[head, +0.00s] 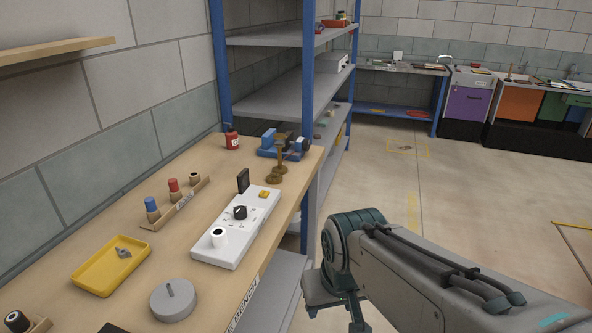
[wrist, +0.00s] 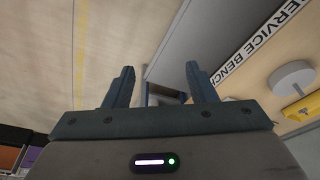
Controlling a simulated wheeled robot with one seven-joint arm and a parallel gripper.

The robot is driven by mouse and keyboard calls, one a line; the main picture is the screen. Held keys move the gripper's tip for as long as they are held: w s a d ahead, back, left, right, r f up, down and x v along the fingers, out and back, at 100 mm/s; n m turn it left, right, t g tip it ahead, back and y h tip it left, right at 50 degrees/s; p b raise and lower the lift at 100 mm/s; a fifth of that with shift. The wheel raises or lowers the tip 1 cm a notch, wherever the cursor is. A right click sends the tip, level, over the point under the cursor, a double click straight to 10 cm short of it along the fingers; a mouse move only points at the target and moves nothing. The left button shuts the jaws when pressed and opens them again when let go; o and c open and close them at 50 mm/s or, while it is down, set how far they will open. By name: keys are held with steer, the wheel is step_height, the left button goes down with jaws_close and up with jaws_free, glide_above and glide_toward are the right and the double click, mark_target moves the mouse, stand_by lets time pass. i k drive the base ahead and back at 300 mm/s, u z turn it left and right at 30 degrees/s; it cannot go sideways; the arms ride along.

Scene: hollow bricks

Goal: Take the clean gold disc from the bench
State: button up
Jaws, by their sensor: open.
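Small brownish-gold round pieces (head: 273,178) sit at the far right end of the wooden bench (head: 130,212), by an upright gold post. They overlap, and I cannot tell which is a clean disc. My gripper (wrist: 160,85) is open in the wrist view, with nothing between its fingers. It is off the bench's front edge, apart from the gold pieces. In the head view my arm is right of the bench, and the fingertips are not clear. The gold pieces do not show in the wrist view.
A white control panel (head: 229,249), yellow tray (head: 83,275), grey lidded disc (head: 173,300), red bottle (head: 232,138) and blue device (head: 268,147) stand on the bench. Blue-posted shelves (head: 275,95) rise behind its far end. Open floor lies to the right.

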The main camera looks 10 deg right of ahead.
mark_target(274, 179)
steer(key=k, duration=0.65)
steer(key=z, duration=0.55)
steer(key=i, duration=2.35)
steer(key=u, duration=0.05)
